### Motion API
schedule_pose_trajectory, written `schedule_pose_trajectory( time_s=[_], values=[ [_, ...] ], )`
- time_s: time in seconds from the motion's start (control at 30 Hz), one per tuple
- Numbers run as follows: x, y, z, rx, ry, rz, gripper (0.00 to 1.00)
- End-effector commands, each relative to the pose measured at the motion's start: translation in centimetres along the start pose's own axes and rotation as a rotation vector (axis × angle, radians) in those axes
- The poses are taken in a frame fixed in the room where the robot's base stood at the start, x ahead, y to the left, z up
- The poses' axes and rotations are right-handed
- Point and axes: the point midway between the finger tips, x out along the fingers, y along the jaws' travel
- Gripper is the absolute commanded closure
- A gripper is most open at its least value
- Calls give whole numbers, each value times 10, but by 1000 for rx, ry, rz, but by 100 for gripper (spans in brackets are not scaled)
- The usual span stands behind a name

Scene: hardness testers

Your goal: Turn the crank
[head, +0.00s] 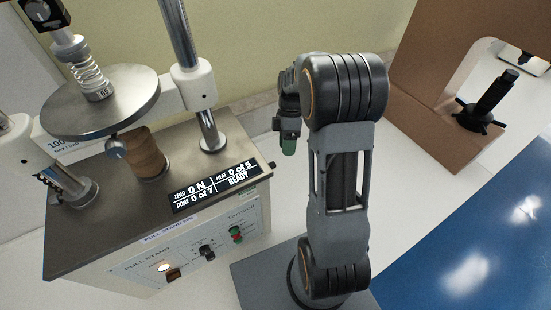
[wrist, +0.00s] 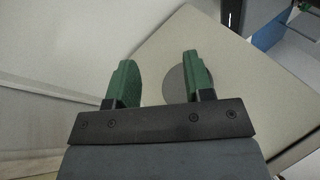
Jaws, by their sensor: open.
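No part in view is clearly a crank. The pull stand (head: 105,225) at left is a grey-topped box with two posts, a round metal plate (head: 110,97) and a small blue-grey knob (head: 116,149) under that plate. My gripper (head: 289,146) hangs to the right of the stand, apart from it; its green fingertips show, partly hidden by my arm. In the wrist view my gripper (wrist: 157,62) is open and empty, its two green fingers spread. A grey disc (wrist: 180,86) on a beige surface shows behind the right finger.
A small display (head: 215,187) reading "READY" sits on the stand's front top edge, above front controls (head: 207,251). At right, a brown frame (head: 425,90) holds a black post with a spoked base (head: 487,105). A glossy blue surface (head: 480,240) lies front right.

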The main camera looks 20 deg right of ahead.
Motion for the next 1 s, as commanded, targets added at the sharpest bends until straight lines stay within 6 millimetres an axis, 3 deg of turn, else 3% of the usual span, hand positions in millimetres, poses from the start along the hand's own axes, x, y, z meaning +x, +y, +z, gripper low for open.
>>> schedule_pose_trajectory(
  time_s=[0.03,0.2,0.37,0.67,1.0],
  values=[
    [-25,-12,-1,-14,20,50,53],
    [-78,-48,-8,-120,83,173,53],
    [-107,-76,-18,-280,131,247,53],
    [-94,-78,-26,-421,151,233,53],
    [-33,-66,-39,-420,151,229,53]
  ],
)
